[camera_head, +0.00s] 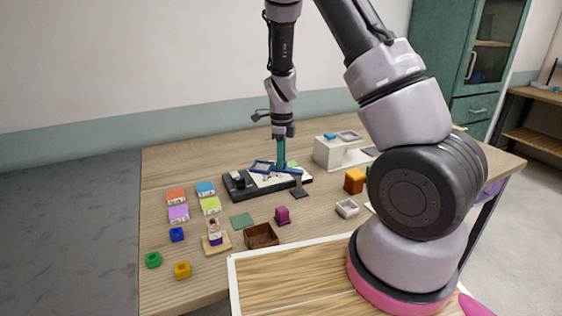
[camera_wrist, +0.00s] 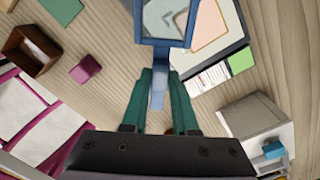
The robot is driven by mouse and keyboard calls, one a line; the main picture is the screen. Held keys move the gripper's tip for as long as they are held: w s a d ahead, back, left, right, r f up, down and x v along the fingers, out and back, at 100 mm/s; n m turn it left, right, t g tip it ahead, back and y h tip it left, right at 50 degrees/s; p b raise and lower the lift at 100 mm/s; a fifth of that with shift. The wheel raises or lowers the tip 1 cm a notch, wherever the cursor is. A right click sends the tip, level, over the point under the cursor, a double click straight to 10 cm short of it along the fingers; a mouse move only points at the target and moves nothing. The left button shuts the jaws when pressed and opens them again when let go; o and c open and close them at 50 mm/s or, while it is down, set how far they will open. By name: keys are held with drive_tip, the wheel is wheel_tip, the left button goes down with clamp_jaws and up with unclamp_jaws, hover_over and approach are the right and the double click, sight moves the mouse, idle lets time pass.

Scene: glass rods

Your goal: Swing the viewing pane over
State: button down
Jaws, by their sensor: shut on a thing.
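The viewing pane (camera_wrist: 166,20) has a blue frame with a clear centre and a blue handle. In the wrist view it lies at the top, just beyond my fingers. In the head view its blue frame (camera_head: 262,166) is over the dark base (camera_head: 238,190) with white sheets. My gripper (camera_head: 281,164) points down, with its teal fingers shut on the handle (camera_wrist: 157,95); it also shows in the wrist view (camera_wrist: 160,76). The pane seems raised and tilted above the base, but its exact angle and its hinge are hard to see.
A brown open box (camera_head: 261,235), a magenta block (camera_head: 282,215) and a green mat (camera_head: 242,221) are in front. Coloured boxes (camera_head: 178,213) stand at left. A white device (camera_head: 337,152) and an orange block (camera_head: 354,181) are at right. Table's back left is clear.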

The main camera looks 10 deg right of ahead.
drive_tip(key=shift+w+d+m, duration=0.35)
drive_tip(key=shift+w+m, duration=0.15)
drive_tip(key=shift+m, duration=0.5)
drive_tip(key=shift+w+d+m, duration=0.35)
drive_tip(key=shift+w+m, duration=0.1)
drive_tip(key=shift+m, duration=0.55)
drive_tip(key=c, duration=0.7)
unclamp_jaws()
drive_tip(key=shift+r, duration=0.15)
wheel_tip(320, 180, up, 11)
drive_tip(key=shift+f, duration=0.2)
